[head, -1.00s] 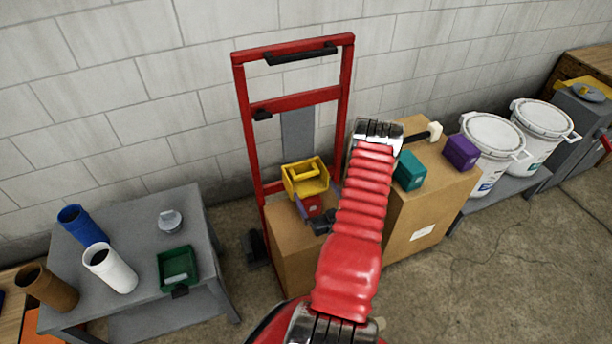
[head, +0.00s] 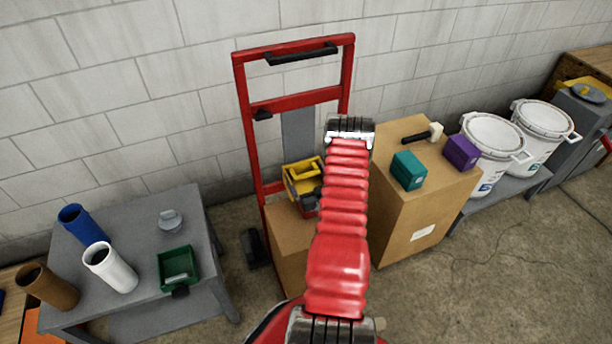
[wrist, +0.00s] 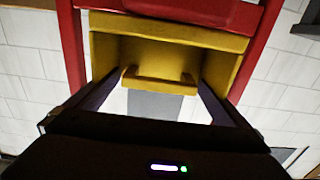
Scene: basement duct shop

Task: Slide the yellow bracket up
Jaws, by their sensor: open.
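The yellow bracket (head: 297,168) is a boxy piece with a crossbar, sitting in front of the upright panel of the red hand truck. In the wrist view the bracket (wrist: 170,27) fills the upper middle, and its yellow crossbar (wrist: 160,85) shows between my fingers. My gripper (wrist: 160,77) is open, with one dark finger at each end of the crossbar. I cannot tell whether the fingers touch the bar. In the head view my red arm hides most of the gripper and the bracket's right side.
The red hand truck frame (head: 300,104) stands against the block wall. A cardboard box with teal (head: 408,170) and purple (head: 461,152) blocks is to the right. A grey table (head: 135,215) with tubes and a green bin (head: 177,266) is to the left.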

